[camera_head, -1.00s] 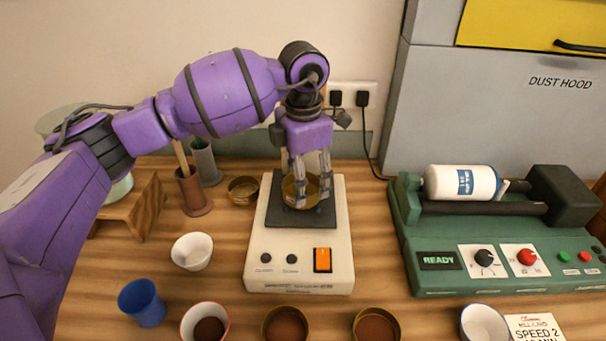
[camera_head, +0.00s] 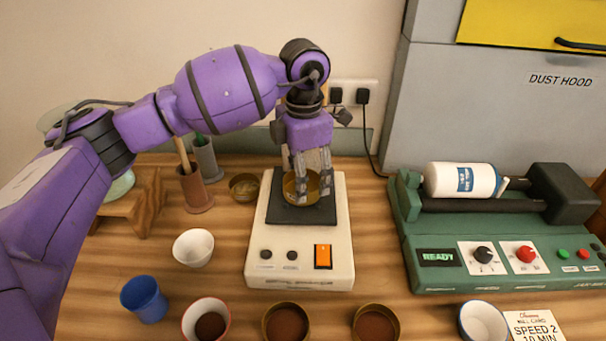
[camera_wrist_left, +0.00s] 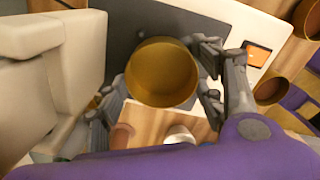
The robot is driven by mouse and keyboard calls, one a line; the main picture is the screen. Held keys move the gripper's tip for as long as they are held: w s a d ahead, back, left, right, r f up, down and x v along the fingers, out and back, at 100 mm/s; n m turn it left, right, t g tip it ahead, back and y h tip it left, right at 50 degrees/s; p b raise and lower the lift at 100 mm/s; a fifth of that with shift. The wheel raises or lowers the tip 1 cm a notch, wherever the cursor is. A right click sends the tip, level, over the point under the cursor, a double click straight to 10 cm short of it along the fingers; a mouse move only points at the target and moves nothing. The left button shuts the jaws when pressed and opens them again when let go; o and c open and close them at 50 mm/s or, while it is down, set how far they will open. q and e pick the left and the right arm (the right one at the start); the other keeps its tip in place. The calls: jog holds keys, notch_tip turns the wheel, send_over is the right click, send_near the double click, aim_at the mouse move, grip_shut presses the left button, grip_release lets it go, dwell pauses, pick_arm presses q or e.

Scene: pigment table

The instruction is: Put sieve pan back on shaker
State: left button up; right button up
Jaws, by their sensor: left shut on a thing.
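The brass sieve pan (camera_head: 301,188) is round and upright, between the fingers of my left gripper (camera_head: 311,190), which is shut on it. The shaker (camera_head: 300,238) is a cream box with a black top plate (camera_head: 318,212), two knobs and an orange switch. The pan is over the middle of that plate. I cannot tell whether its base touches. In the left wrist view the pan (camera_wrist_left: 162,74) shows its empty-looking inside, with a finger on each side. The fingers hide part of its side in the head view. My right gripper is not in view.
Another brass pan (camera_head: 244,187) stands left of the shaker. A white bowl (camera_head: 193,248), a blue cup (camera_head: 144,299) and several pigment-filled containers (camera_head: 286,322) stand left and in front. A green roller machine (camera_head: 420,229) stands right. Bare table separates it from the shaker.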

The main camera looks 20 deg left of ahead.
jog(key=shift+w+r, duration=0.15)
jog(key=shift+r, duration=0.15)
pick_arm(q)
jog(key=shift+f, duration=0.6)
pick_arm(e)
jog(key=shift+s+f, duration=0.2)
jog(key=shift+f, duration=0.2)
pick_arm(q)
jog(key=o, duration=1)
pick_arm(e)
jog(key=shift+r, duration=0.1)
pick_arm(q)
jog(key=shift+r+p, duration=1.1)
jog(key=shift+r, duration=1.85)
notch_tip(320, 180, up, 5)
jog(key=shift+r+p, duration=0.1)
jog(key=shift+p, duration=0.75)
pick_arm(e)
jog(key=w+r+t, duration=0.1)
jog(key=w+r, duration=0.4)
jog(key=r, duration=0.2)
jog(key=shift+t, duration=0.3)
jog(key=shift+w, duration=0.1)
